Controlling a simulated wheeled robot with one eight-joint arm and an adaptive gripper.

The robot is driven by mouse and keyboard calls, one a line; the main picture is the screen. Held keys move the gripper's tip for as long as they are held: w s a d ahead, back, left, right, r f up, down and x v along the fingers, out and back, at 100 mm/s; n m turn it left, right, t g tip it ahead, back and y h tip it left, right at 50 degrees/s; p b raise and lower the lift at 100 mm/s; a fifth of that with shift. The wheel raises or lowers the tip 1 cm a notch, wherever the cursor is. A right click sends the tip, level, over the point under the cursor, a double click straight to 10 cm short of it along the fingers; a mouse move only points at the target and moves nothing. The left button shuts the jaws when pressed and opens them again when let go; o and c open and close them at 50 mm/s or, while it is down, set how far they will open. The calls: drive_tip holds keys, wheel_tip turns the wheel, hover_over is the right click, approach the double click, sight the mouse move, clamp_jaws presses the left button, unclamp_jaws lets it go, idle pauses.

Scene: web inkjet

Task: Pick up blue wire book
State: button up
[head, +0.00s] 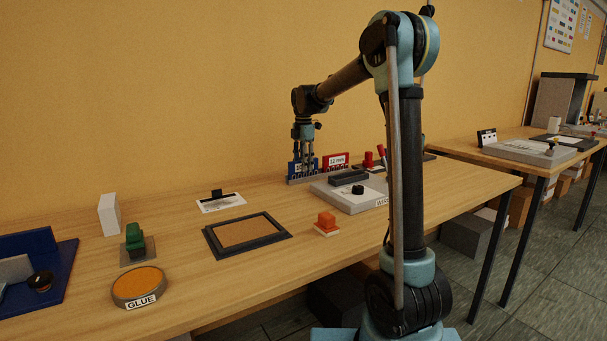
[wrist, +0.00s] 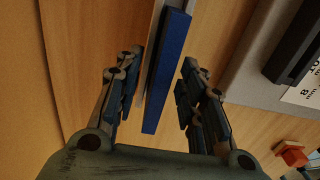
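The blue wire book (head: 293,168) stands upright at the back of the table against the wall side, with a white label partly hidden behind my gripper. My gripper (head: 306,153) points down over it, in front of its label in the head view. In the wrist view the blue wire book (wrist: 169,70) is a long blue bar with a pale strip along its left side. It lies between the two spread fingers of my gripper (wrist: 161,78). Gaps show on both sides, so the fingers look open and apart from it.
A grey board (head: 345,199) with a dark block (head: 349,177) lies in front. A dark-framed tray (head: 247,234) and an orange-red block (head: 326,220) are nearer.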

drive_tip(key=shift+f, duration=0.75)
drive_tip(key=shift+c, duration=0.3)
clamp_jaws()
